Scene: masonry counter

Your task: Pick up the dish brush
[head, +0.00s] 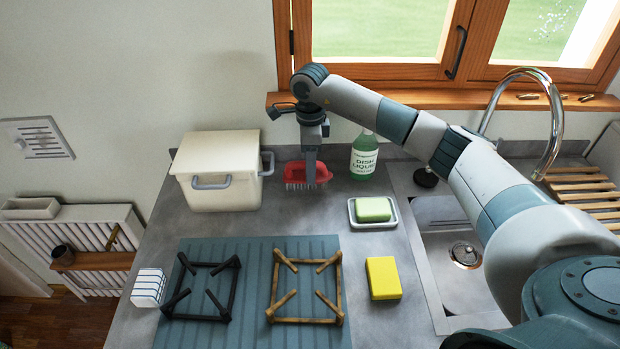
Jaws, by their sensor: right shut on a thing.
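The dish brush (322,174) has a red body with pale bristles below. It is at the back of the counter, between the cream box and the green dish liquid bottle. My right gripper (311,172) points straight down and is shut on the brush. The fingers cover part of the brush's middle. I cannot tell whether the bristles touch the counter. My left gripper is not in view.
The cream lidded box (222,170) stands left of the brush, the dish liquid bottle (363,155) right. A yellow sponge (383,278), two trivets (233,262) (337,262) and a sink (440,240) are nearer.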

